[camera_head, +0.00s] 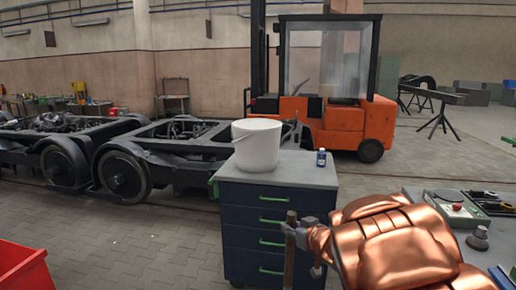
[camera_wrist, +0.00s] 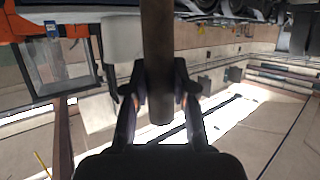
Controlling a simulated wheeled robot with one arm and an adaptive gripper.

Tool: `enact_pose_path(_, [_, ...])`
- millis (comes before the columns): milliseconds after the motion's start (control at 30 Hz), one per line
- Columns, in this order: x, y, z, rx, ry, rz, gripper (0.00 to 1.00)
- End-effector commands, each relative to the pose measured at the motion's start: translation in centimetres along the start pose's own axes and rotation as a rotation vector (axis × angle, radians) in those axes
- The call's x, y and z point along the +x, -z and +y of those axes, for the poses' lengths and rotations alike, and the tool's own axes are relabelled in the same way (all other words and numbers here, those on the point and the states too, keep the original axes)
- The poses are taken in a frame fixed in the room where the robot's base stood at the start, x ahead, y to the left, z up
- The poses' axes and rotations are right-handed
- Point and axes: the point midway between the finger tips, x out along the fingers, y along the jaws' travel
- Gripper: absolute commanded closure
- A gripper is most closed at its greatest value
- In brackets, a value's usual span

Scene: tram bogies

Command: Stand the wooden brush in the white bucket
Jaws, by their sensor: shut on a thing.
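The white bucket (camera_head: 257,146) stands upright on the grey top of a blue drawer cabinet (camera_head: 272,232) in the head view. My gripper (camera_head: 296,224) is in front of the cabinet's right side, lower in the picture than the bucket. It is shut on the wooden brush (camera_head: 290,250), a brown stick held about upright, its lower end running out of the picture. In the wrist view the brush (camera_wrist: 158,60) passes between the two fingers (camera_wrist: 160,88). The bucket (camera_wrist: 122,38) shows behind it there, upside down. I cannot make out the bristles. The bucket's inside is hidden.
A small blue bottle (camera_head: 321,158) stands right of the bucket on the cabinet top. A grey bench (camera_head: 412,196) with tools is at the right. A red bin (camera_head: 22,268) is at the lower left. Bogies (camera_head: 125,170) and an orange forklift (camera_head: 345,125) stand behind.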

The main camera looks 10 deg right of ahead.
Motion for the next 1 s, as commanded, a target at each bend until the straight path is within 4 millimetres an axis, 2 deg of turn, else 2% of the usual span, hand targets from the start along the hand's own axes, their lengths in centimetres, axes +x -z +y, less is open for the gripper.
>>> enact_pose_path(467, [0.3,-0.1,0.1,0.009,-0.029,-0.001,1.00])
enact_pose_path(733, [1.2,-0.3,1.0,0.057,-0.180,0.000,1.00])
enact_pose_path(1000, [0.9,0.4,1.1,0.129,-0.388,0.001,1.00])
